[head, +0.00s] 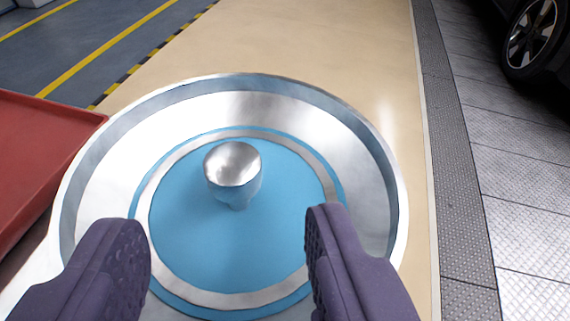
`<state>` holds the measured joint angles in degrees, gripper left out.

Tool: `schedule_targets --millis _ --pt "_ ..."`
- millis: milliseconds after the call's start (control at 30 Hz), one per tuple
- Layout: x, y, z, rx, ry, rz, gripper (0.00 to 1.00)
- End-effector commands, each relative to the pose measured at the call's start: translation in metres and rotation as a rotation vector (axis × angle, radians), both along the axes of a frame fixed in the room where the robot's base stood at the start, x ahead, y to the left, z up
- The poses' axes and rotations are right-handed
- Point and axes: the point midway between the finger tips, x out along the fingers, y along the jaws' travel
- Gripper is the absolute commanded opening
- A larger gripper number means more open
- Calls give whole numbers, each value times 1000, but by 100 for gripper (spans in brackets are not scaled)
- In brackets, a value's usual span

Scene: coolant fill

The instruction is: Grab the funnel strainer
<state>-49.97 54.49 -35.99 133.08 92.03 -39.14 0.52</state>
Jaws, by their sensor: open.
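A small silver piece, which I take to be the funnel strainer (233,165), stands upright near the middle of a round metal dish (262,105). It has a wide, shiny round top and a narrower body that tapers downward. The dish has a sloped silver wall and a blue floor with a pale ring. My gripper (228,222) is open, with a purple padded finger at each side of the lower picture. The strainer lies between the finger lines, a little beyond the tips, and nothing is between the fingers. The fingers hide parts of the dish's near side.
A red surface (40,155) with a raised edge lies at the left, close to the dish. Tan floor (340,40) is clear beyond. A dark car wheel (533,38) is at the top right, over grey tiles. Yellow floor lines are at the upper left.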

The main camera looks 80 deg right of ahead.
Motion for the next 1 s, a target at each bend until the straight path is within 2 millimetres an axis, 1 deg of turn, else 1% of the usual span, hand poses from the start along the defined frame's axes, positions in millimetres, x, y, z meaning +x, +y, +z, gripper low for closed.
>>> schedule_targets --millis 33,167,300,400,500,667,700,767,800,867,900,933,1000 --pt "2 -6 -4 0 1 -2 55" --pt "9 -22 -11 1 1 -1 55" --pt "17 -43 -19 1 0 -2 55" --pt "23 -54 -23 4 2 0 55" --pt "25 -58 -23 5 2 1 55" --pt "25 -58 -22 5 3 2 55" --pt "26 -58 -22 5 3 2 53" --pt "25 -58 -22 5 3 2 39" --pt "26 -58 -22 5 3 2 30" --pt "25 -58 -22 5 3 2 16" --pt "25 -58 -22 5 3 2 7" --pt "25 -58 -22 5 3 2 1" --pt "25 -58 -22 5 3 2 1"
